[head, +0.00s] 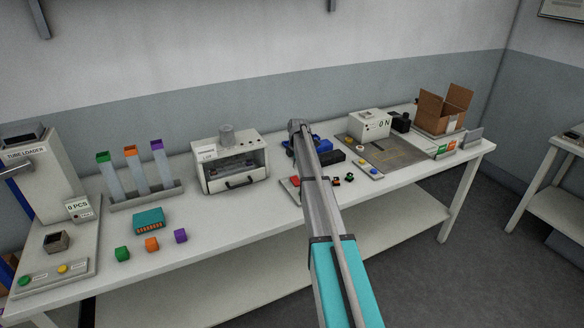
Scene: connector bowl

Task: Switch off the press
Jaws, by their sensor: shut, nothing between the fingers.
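No label that I can read names the press. A white box with a "0 N" display (368,124) stands at the back of a grey station plate (405,150), right of my arm. Small round yellow (362,160) and blue (376,176) buttons sit near the plate's left front edge; whether either belongs to the press I cannot tell. My gripper (297,127) is shut and empty, at the far end of my arm, left of the display box. It appears over the bench's back part, near a blue fixture (322,145) that my arm partly hides.
A white drawer machine (231,162) with a cylinder on top stands left of my arm. A tube loader (45,170), coloured tubes (138,170) and small blocks (152,244) are farther left. An open cardboard box (441,110) is at right. The bench front is mostly clear.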

